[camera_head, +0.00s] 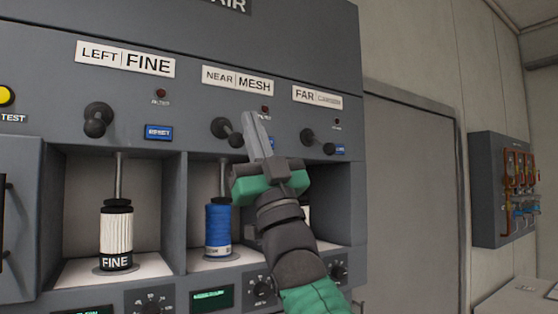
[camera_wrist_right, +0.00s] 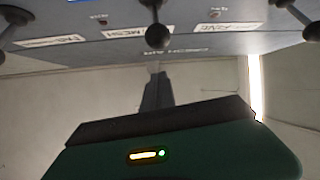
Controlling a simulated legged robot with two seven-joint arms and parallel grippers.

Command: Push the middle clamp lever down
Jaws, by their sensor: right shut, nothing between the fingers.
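The middle clamp lever (camera_head: 222,127) is a black lever with a round knob under the NEAR MESH label (camera_head: 238,80). In the right wrist view the lever's ball knob (camera_wrist_right: 157,37) is ahead of the shut fingers (camera_wrist_right: 155,88), with a gap visible in the picture; I cannot tell contact. My left gripper is not in view.
A left lever (camera_head: 97,120) and a right lever (camera_head: 318,141) flank the middle one. Below are bays with a white FINE filter (camera_head: 116,235) and a blue filter (camera_head: 218,230); my arm covers much of the right bay. A pipe panel (camera_head: 503,190) hangs on the right wall.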

